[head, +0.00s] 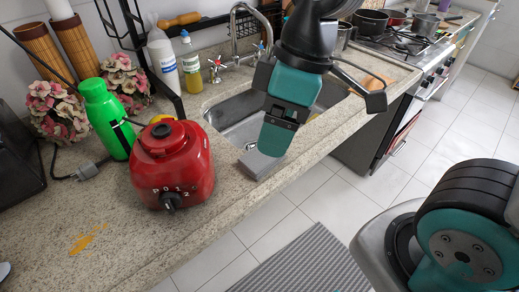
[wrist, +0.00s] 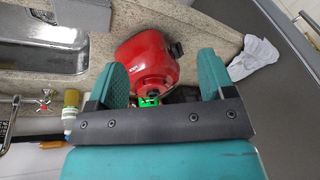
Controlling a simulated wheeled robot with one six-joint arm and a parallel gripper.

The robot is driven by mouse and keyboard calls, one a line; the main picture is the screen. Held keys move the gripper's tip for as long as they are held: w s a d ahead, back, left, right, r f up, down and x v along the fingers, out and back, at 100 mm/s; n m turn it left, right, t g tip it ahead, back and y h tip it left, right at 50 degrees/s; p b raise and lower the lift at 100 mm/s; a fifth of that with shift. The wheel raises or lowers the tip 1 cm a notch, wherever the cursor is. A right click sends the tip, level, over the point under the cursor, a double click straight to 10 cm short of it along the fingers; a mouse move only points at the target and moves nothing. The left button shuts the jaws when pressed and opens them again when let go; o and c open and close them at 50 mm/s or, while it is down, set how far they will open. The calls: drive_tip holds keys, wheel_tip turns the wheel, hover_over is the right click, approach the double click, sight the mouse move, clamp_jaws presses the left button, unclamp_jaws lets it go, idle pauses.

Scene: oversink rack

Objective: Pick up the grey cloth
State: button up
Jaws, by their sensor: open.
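The red blender base shows beyond the gap.
The sink (head: 235,122) and faucet (head: 247,30) are behind my gripper. A whitish crumpled cloth (wrist: 254,58) lies near the counter edge in the wrist view.

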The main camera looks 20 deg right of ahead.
drive_tip(key=w+d+f+n+h, duration=0.2)
drive_tip(key=w+n, duration=0.4)
drive_tip(key=w+d+f+n+h, duration=0.1)
drive_tip(key=w+d+f+n, duration=0.1)
drive_tip(key=w+n, duration=0.4)
drive_tip(key=shift+m, duration=0.3)
drive_tip(key=f, duration=0.4)
drive_tip(key=f+p, duration=0.1)
drive_tip(key=f, duration=0.3)
drive_tip(key=w+f+p, duration=0.1)
drive_tip(key=f, duration=0.3)
drive_tip(key=shift+a+f, duration=0.15)
drive_tip(key=shift+w+f+p, duration=0.2)
drive_tip(key=shift+f+p, duration=0.4)
drive_tip(key=shift+f, duration=2.05)
drive_tip(key=c, duration=0.6)
drive_tip(key=shift+o, duration=0.2)
drive_tip(key=shift+r, duration=0.1)
wheel_tip(320, 180, up, 20)
drive_tip(key=b, duration=0.1)
